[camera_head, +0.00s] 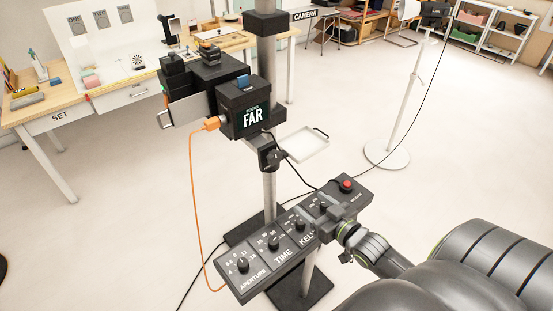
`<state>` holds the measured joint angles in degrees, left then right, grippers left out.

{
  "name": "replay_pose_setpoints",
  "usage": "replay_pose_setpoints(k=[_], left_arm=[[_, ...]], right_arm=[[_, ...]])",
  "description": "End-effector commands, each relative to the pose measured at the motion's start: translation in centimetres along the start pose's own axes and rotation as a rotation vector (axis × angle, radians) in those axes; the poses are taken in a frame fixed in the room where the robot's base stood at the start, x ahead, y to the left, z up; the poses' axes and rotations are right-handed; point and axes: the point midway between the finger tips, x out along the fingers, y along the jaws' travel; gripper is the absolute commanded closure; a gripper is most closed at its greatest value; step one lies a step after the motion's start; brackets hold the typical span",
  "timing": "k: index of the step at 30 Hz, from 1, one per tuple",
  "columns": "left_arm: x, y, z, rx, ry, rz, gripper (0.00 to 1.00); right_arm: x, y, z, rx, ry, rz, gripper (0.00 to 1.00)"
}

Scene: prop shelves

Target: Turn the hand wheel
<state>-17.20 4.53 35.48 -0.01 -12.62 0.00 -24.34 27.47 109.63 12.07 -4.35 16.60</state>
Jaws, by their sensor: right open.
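I cannot clearly make out a hand wheel. A slanted dark control panel (262,262) carries several black knobs and a red button (346,186). My right gripper (335,229) is at the panel's front edge, near the KELVIN knob, and hides part of the panel. It is open; whether it touches the panel I cannot tell. My left gripper is out of view.
An orange cable (192,190) hangs from the camera to the panel. A small white tray (305,145) sticks out right of the column. A wooden table (70,112) stands at the left, a white stand (387,154) at the right. Much floor is free.

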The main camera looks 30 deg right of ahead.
Motion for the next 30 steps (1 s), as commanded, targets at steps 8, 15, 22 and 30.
replay_pose_setpoints(k=[8, 15, 22, 30], left_arm=[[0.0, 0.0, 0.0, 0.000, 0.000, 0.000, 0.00], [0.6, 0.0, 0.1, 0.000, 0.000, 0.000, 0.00], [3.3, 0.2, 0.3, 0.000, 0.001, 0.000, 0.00], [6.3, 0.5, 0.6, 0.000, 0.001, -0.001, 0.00]], right_arm=[[0.5, 1.7, -2.4, 0.021, 0.169, -0.052, 0.33], [2.6, 1.6, -2.8, 0.023, 0.182, -0.057, 0.33], [6.4, 1.4, -3.1, 0.022, 0.183, -0.057, 0.33], [9.3, 1.2, -3.6, 0.022, 0.181, -0.056, 0.33]])
